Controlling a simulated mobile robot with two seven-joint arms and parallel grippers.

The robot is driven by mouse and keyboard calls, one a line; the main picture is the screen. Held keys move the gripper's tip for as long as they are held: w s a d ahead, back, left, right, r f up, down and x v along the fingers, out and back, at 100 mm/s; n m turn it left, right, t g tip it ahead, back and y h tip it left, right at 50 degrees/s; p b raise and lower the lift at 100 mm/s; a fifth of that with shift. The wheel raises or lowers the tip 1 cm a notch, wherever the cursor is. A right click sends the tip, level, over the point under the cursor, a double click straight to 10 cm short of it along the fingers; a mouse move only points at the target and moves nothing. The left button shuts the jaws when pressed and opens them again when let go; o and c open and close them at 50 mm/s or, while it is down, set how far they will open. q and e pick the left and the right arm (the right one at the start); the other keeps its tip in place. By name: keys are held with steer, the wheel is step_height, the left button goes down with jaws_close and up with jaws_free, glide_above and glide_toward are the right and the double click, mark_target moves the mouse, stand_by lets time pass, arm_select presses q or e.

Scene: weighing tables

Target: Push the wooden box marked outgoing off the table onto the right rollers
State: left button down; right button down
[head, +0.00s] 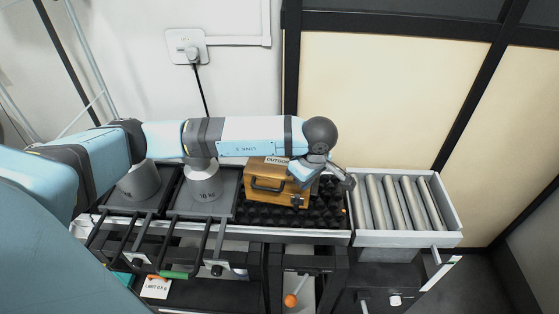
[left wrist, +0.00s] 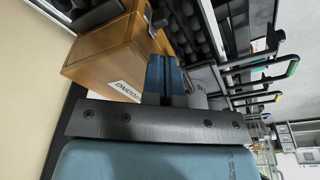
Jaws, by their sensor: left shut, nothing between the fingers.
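The wooden box (head: 274,188) has a black handle on its front and a partly hidden white label reading "OUTGO…" on top. It sits on the black studded mat (head: 327,213) on the table, left of the right rollers (head: 398,203). My left arm reaches over the back of the box. My left gripper (head: 347,182) is shut and empty, at the box's right end on the roller side. In the left wrist view the fingers (left wrist: 166,76) are close beside the box (left wrist: 105,52); I cannot tell whether they touch it. My right gripper is not in view.
Two grey weights, one marked 10 kg (head: 200,184), stand on dark trays left of the box. The rollers are empty, with a raised pale frame (head: 447,205). A wall socket (head: 187,46) and wall panels stand behind. An orange knob (head: 290,300) is below the table.

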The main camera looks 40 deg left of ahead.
mark_target(273, 167)
arm_select(q)
steer(key=a, duration=0.3)
steer(key=w+a, duration=0.1)
steer(key=a, duration=0.3)
steer(key=w+a, duration=0.1)
steer(key=a, duration=0.2)
steer(key=shift+w+a+f, duration=0.15)
steer(key=shift+a+f, duration=0.25)
steer(key=shift+f, duration=0.35)
